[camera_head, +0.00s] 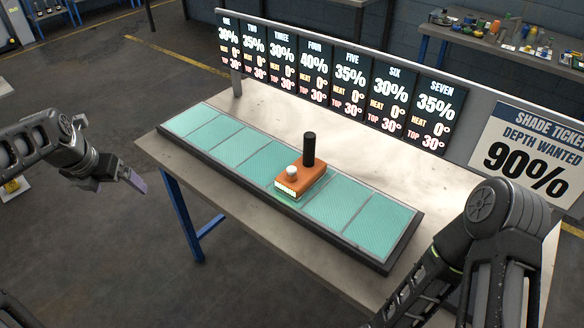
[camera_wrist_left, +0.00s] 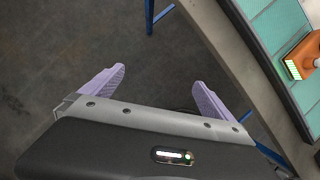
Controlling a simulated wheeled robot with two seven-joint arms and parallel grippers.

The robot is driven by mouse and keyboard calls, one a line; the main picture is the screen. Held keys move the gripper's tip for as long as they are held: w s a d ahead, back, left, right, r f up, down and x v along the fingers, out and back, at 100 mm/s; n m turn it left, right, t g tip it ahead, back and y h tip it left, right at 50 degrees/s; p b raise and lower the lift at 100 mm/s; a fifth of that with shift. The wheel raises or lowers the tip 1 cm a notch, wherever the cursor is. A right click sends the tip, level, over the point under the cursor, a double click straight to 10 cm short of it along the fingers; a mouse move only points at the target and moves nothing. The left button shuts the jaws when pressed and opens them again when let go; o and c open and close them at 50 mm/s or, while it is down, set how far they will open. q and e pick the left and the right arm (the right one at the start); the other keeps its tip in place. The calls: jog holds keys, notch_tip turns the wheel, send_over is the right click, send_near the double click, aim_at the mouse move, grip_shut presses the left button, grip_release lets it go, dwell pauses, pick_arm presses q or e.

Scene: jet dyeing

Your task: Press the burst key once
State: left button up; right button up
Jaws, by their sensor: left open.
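An orange block-shaped device (camera_head: 303,184) sits on the row of green panels (camera_head: 238,148) on the table. It has a black upright post (camera_head: 309,149), a white round knob (camera_head: 292,172) and a lit strip on its front. I see no label that names the burst key. My left gripper (camera_head: 136,184) is open and empty, left of the table and well apart from the device. In the left wrist view its two lilac fingers (camera_wrist_left: 159,78) are spread over floor, and part of the orange device (camera_wrist_left: 303,57) shows at the right edge. My right gripper is out of sight.
A board (camera_head: 340,80) behind the panels lists seven columns of percentages, heat and top values. A shade ticket (camera_head: 533,158) reads depth wanted 90%. The grey table (camera_head: 262,110) is bare behind the panels. My right arm covers the table's front right corner.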

pick_arm(q)
grip_shut()
dwell(0.9)
dwell(0.6)
